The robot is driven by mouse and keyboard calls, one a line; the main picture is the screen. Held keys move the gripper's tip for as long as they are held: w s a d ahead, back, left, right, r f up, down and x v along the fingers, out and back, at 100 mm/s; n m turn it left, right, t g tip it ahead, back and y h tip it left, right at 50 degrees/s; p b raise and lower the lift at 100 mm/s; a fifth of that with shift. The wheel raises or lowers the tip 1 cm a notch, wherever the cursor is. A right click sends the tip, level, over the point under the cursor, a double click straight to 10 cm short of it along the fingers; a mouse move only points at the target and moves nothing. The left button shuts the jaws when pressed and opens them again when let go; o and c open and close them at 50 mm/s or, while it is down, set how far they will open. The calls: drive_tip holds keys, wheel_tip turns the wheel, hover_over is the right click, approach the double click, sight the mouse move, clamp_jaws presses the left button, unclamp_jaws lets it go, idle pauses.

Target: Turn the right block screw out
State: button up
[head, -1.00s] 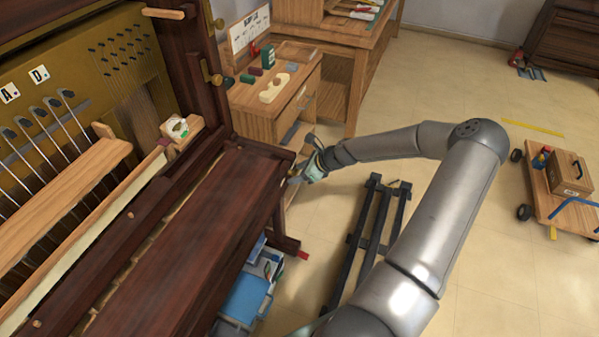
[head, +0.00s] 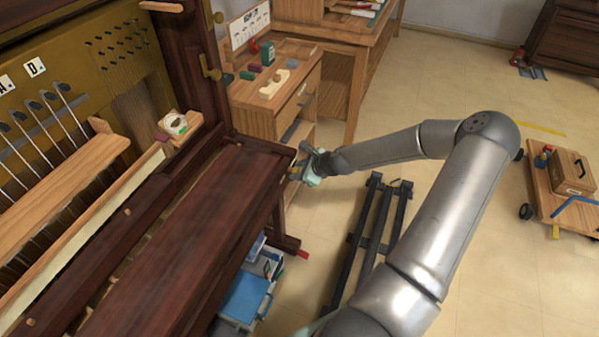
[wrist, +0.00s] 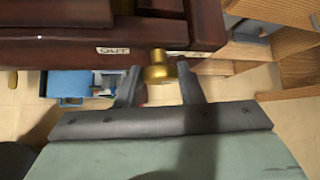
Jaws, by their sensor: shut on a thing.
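The right block screw, a brass knob (wrist: 160,71), sticks out of the dark red-brown wooden end of the piano in the wrist view. A white label reading "OUT" (wrist: 114,50) is on the wood just left of it. My gripper (wrist: 157,82) has one grey finger on each side of the knob and is shut on it. In the head view my gripper (head: 306,168) is at the right end of the piano's key slip and lid (head: 190,225). The knob is mostly hidden there by the gripper, and how far it stands out is hard to tell.
A wooden workbench (head: 310,95) with small blocks stands behind the gripper. A blue bin (head: 245,297) is below the piano. A black frame (head: 375,235) lies on the floor under my arm. A wooden cart (head: 560,190) is at the right, with open floor between.

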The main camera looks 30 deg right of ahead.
drive_tip(key=shift+w+d+f+n+t+y+b, duration=0.1)
drive_tip(key=shift+f+n+t+y+b, duration=0.4)
drive_tip(key=shift+n+t+y+b, duration=3.6)
drive_tip(key=shift+a+f+n+g+y+b, duration=0.1)
drive_tip(key=shift+f+n+y+b, duration=0.3)
drive_tip(key=shift+n+b, duration=7.6)
drive_tip(key=shift+w+d+f+n+t+y+b, duration=0.1)
drive_tip(key=shift+f+n+t+y+b, duration=0.45)
drive_tip(key=shift+n+t+y+b, duration=3.5)
drive_tip(key=n+g+h+b, duration=0.3)
drive_tip(key=g+b, duration=0.1)
drive_tip(key=b, duration=0.2)
drive_tip(key=shift+g, duration=0.35)
drive_tip(key=o, duration=0.9)
drive_tip(key=shift+o, duration=0.2)
